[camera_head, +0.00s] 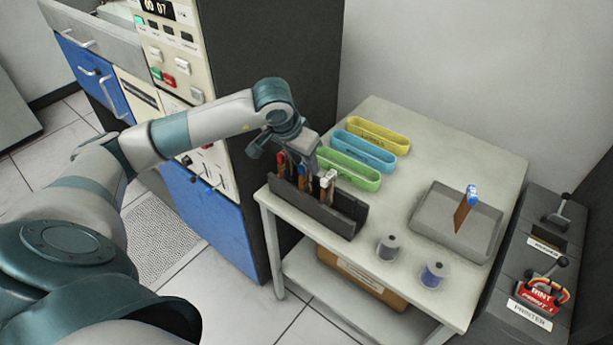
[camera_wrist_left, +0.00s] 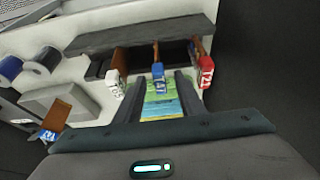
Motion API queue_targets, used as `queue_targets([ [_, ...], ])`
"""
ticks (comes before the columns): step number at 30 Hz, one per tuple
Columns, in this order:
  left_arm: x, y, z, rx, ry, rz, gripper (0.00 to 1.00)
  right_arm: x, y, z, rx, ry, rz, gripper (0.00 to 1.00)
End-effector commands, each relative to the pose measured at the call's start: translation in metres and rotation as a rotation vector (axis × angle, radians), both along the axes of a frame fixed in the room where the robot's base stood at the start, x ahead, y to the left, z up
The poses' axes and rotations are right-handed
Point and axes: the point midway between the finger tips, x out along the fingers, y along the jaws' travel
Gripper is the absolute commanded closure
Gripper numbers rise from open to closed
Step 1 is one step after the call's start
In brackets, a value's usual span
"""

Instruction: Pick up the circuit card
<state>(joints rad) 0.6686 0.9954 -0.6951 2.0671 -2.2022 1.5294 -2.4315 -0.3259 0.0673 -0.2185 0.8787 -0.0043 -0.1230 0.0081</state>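A dark rack (camera_head: 345,216) on the table holds three upright circuit cards. One has a red top (camera_head: 281,158), one a blue top (camera_head: 304,172) and one a white top (camera_head: 328,178). My left gripper (camera_head: 300,160) is over the rack, partly hiding the cards. In the left wrist view its fingers (camera_wrist_left: 158,90) are apart, with the rack's blue-topped card (camera_wrist_left: 158,72) lined up between them. The white (camera_wrist_left: 115,82) and red (camera_wrist_left: 206,72) tops lie to either side. I cannot tell whether the fingers touch the card.
Green (camera_head: 348,170), blue (camera_head: 363,151) and yellow (camera_head: 379,134) holders lie behind the rack. Two spools, grey (camera_head: 389,247) and blue (camera_head: 434,274), stand at the front. A tall cabinet (camera_head: 265,60) is close on the left. A lever panel (camera_head: 540,262) is at the right.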

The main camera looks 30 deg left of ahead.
Motion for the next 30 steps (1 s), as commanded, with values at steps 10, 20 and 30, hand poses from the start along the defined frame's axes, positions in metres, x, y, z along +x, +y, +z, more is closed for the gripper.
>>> queue_targets([
  [10,-0.0001,0.0001,0.0001,0.0,0.0,0.0,0.64,0.0011,0.0,0.0003,0.001,-0.003,0.0,0.69],
  [20,-0.0001,0.0002,0.0003,0.0,0.0,0.0,1.0,0.0022,0.0003,0.0008,0.001,-0.005,0.0,0.69],
  [30,0.0004,0.0004,0.0058,0.0,-0.002,0.0,1.0,0.0045,0.0008,-0.0004,0.002,-0.011,0.0,0.69],
])
